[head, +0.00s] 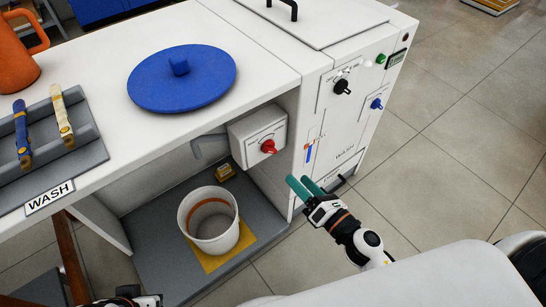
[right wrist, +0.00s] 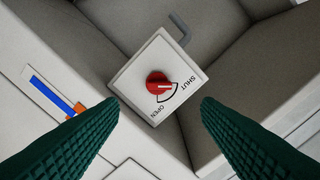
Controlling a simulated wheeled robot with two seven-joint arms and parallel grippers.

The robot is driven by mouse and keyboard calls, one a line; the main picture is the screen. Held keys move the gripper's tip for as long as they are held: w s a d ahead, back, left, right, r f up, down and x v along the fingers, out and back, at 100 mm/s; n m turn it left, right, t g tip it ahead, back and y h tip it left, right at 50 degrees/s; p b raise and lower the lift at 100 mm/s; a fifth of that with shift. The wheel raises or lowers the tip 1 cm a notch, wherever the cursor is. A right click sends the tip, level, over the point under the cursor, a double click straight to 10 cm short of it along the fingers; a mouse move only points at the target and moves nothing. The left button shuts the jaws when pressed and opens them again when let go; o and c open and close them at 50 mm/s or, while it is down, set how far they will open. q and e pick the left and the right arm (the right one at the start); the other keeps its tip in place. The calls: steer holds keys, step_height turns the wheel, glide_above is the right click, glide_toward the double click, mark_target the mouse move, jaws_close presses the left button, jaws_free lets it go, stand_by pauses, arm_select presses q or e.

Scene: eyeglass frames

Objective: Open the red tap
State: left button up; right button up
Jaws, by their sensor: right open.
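The red tap (head: 268,146) is a round knob on a white box (head: 250,130) under the counter, beside the white cabinet. In the right wrist view the red tap (right wrist: 158,84) sits between and beyond my fingers. Its white mark points toward the SHUT end of a printed arc, with OPEN at the other end. My right gripper (head: 302,184) has green fingers, is open and empty, and is apart from the tap, below and to its right in the head view. Part of my left arm (head: 130,298) shows at the bottom edge; its fingers cannot be made out.
A white bucket (head: 208,222) stands on a yellow mat (head: 246,240) below the tap. A grey pipe (head: 207,146) leaves the box's left side. The counter (head: 130,120) overhangs at left, with a blue lid (head: 182,85). The white cabinet (head: 335,125) stands right of the tap.

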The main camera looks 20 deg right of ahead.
mark_target(272, 153)
arm_select(q)
steer(key=shift+s+r+p, duration=0.15)
steer(key=shift+r+p, duration=0.45)
arm_select(e)
steer(key=x, duration=1)
steer(key=shift+w+f, duration=0.1)
steer(key=shift+w, duration=0.2)
steer(key=c, duration=1)
